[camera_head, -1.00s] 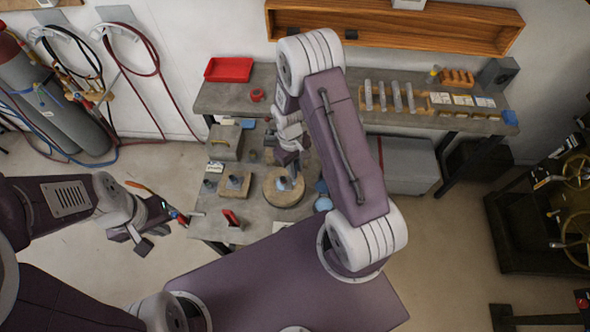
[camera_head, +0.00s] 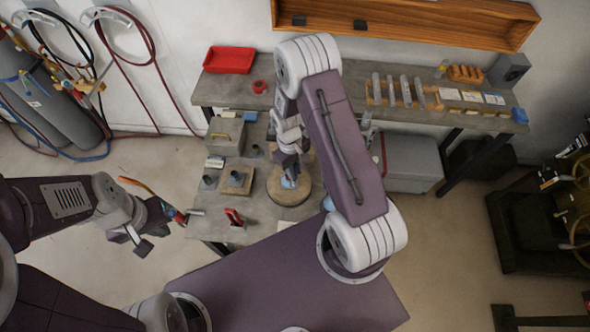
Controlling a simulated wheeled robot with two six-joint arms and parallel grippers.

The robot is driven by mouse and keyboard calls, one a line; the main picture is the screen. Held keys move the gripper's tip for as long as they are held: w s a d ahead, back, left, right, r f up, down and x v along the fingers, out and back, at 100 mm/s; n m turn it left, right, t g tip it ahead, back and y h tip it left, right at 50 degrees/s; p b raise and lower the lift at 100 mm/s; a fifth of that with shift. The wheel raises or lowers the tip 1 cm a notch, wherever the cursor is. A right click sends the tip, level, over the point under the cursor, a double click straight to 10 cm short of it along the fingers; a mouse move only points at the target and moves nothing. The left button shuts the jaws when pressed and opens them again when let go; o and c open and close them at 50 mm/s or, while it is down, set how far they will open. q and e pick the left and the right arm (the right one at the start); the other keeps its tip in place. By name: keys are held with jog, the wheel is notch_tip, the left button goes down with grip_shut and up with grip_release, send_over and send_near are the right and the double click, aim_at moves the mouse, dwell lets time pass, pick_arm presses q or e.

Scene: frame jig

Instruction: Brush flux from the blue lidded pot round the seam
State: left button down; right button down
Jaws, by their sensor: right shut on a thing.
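My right gripper (camera_head: 289,170) reaches down over the bench just above a small blue thing (camera_head: 289,182), which sits on a round wooden disc (camera_head: 287,196). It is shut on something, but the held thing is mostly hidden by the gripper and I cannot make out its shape. The blue thing may be the blue pot; its lid cannot be made out. My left gripper (camera_head: 133,241) hangs left of the bench, its fingers apart, with nothing seen between them. The seam cannot be made out.
The low bench holds a yellow-handled box (camera_head: 226,137), a wooden block with a dark cylinder (camera_head: 236,181) and a red piece (camera_head: 233,217). The back bench holds a red tray (camera_head: 229,60) and a row of grey tubes (camera_head: 392,92). Gas cylinders (camera_head: 50,105) stand left.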

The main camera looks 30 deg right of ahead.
jog(key=shift+s+d+f, duration=0.1)
jog(key=shift+s+f, duration=0.05)
pick_arm(q)
jog(key=shift+s+d+f, duration=0.15)
jog(key=shift+s+f, duration=0.05)
jog(key=shift+s, duration=0.05)
jog(key=shift+s+d+b, duration=0.1)
jog(key=shift+b, duration=0.2)
pick_arm(e)
jog(key=shift+s+d+f, duration=0.1)
jog(key=shift+s+f, duration=0.05)
pick_arm(q)
jog(key=shift+f, duration=0.15)
pick_arm(e)
jog(key=shift+f, duration=0.15)
jog(key=shift+w+d, duration=0.3)
jog(key=shift+w, duration=0.3)
jog(key=shift+w+d, duration=0.25)
jog(key=shift+w, duration=0.35)
jog(key=shift+w+d, duration=0.25)
jog(key=shift+w, duration=0.3)
pick_arm(q)
jog(key=shift+f+b, duration=0.25)
jog(key=shift+b, duration=0.1)
pick_arm(e)
jog(key=shift+w+d, duration=0.3)
jog(key=shift+w, duration=0.25)
